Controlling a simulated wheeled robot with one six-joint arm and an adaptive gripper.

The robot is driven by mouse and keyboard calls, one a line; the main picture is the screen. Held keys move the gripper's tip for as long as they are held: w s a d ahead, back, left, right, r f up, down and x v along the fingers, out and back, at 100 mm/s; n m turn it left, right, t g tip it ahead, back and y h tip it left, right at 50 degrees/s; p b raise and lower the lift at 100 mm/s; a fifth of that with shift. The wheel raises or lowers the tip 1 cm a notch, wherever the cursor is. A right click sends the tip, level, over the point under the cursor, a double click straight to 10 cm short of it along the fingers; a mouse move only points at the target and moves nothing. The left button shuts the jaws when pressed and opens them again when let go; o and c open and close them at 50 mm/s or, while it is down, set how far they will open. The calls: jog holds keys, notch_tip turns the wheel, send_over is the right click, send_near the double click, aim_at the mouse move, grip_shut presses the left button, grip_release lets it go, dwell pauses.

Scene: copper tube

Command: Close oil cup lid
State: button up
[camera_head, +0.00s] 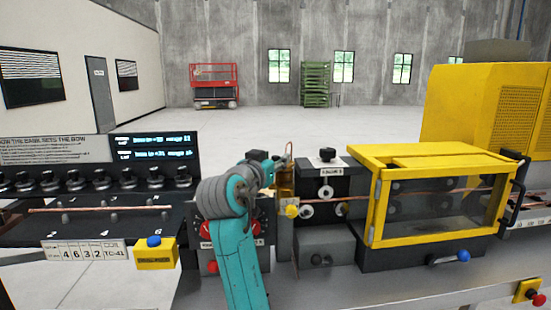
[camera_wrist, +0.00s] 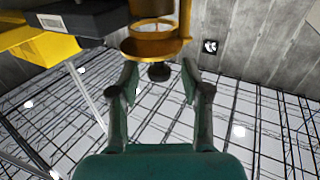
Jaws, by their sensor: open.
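The oil cup (camera_head: 286,181) shows in the head view as a small brass-coloured part just right of my arm, partly hidden by it. In the wrist view its amber body (camera_wrist: 154,12) and a wider brass rim (camera_wrist: 150,48) are at the top centre. A dark round knob (camera_wrist: 159,72) sits at the rim's edge; I cannot tell the lid's exact angle. My gripper (camera_wrist: 160,82) is open, its two fingers apart on either side of the knob, with no clear contact. In the head view the fingertips are hard to make out behind my arm.
A dark block with a black knob (camera_head: 327,154) stands right of the cup. A yellow-framed guard (camera_head: 440,152) is further right. A panel with several knobs (camera_head: 100,180) and a yellow box with a blue button (camera_head: 155,254) are at left. A copper tube (camera_head: 100,209) lies along the machine.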

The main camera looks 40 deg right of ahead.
jog(key=shift+w+d, duration=0.3)
jog(key=shift+d, duration=0.3)
grip_shut()
jog(key=shift+d, duration=0.1)
jog(key=shift+s+d+n+t+y, duration=0.1)
jog(key=shift+d+n+t+y, duration=0.1)
jog(key=shift+n+t+y, duration=0.3)
jog(key=shift+s+d+n+t+y, duration=0.1)
jog(key=shift+d+n+t+y, duration=0.1)
jog(key=shift+n+t, duration=0.35)
jog(key=shift+d+n+t+y, duration=0.15)
jog(key=shift+n+t+y, duration=0.5)
jog(key=shift+t, duration=0.2)
jog(key=shift+d+n+t+y, duration=0.15)
jog(key=shift+n+t+y, duration=0.35)
jog(key=shift+t+y, duration=0.3)
